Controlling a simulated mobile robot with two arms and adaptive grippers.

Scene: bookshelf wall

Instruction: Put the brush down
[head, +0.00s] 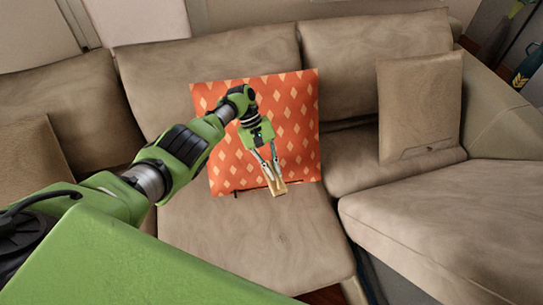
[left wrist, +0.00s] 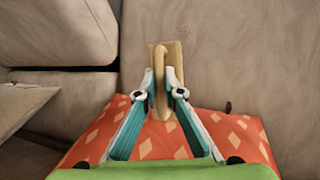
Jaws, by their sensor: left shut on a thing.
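My left gripper (head: 271,165) is shut on a tan wooden brush (head: 277,188), in front of an orange cushion with pale diamonds (head: 290,103). In the left wrist view, the brush (left wrist: 157,58) stands out between the two fingertips of the gripper (left wrist: 164,88), with a curved handle part toward the camera. The brush shows over the beige sofa seat (head: 240,240). I cannot tell whether it touches the seat. The far side of the brush is hidden. My right gripper is in neither view.
The orange cushion leans on the sofa backrest (head: 200,55). A beige cushion (head: 420,100) leans at the right, and another (head: 30,165) shows at the left edge. The seat in front of the orange cushion is clear. A bottle (head: 527,65) shows at the far right.

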